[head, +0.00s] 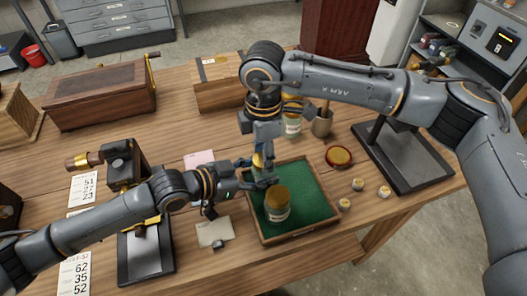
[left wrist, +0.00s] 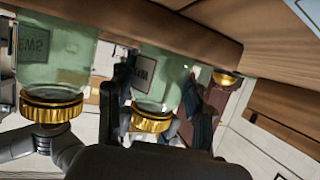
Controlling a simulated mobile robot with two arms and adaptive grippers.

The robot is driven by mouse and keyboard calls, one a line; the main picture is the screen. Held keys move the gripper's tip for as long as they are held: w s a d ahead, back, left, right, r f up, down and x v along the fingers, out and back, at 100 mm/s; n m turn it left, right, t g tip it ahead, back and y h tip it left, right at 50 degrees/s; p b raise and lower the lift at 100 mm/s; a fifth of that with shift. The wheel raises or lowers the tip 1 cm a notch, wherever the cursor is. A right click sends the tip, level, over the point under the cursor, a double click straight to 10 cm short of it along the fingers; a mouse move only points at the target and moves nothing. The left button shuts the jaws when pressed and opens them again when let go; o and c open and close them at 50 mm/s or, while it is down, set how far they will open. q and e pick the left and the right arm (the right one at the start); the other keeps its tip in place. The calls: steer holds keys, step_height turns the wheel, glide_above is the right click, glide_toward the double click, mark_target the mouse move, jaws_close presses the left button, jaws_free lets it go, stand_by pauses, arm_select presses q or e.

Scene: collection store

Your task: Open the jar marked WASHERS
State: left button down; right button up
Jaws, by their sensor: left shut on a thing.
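A green glass jar with a gold lid (head: 257,161) stands at the left of the green-lined tray (head: 318,221). It shows upside down in the left wrist view (left wrist: 158,80), its label only partly legible, perhaps WASHERS. My left gripper (head: 262,184) is shut around this jar's body. My right gripper (head: 264,146) points down over its lid; I cannot tell whether its fingers grip it. A second gold-lidded jar (head: 278,212) stands in the tray in front; a jar at the left of the left wrist view (left wrist: 55,60) has a label ending in EWS.
A wooden chest (head: 100,95) stands at the back left.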

steer(key=n, duration=0.3)
steer(key=shift+n, duration=0.3)
steer(key=shift+c, duration=0.2)
steer(key=n, duration=0.3)
steer(key=shift+n, duration=0.4)
steer(key=n, duration=0.3)
steer(key=shift+n, duration=0.3)
steer(key=n, duration=0.3)
steer(key=shift+n, duration=0.4)
steer(key=n, duration=0.5)
steer(key=shift+n, duration=0.4)
steer(key=n, duration=0.3)
steer(key=shift+r+n, duration=0.1)
steer(key=shift+n, duration=0.3)
steer(key=n, duration=0.3)
steer(key=shift+a+n, duration=0.1)
steer(key=shift+n, duration=0.2)
steer(key=n, duration=0.5)
steer(key=shift+n, duration=0.3)
steer(key=n, duration=0.5)
steer(key=shift+n, duration=0.4)
steer(key=n, duration=0.5)
steer(key=shift+n, duration=0.3)
steer(key=n, duration=0.5)
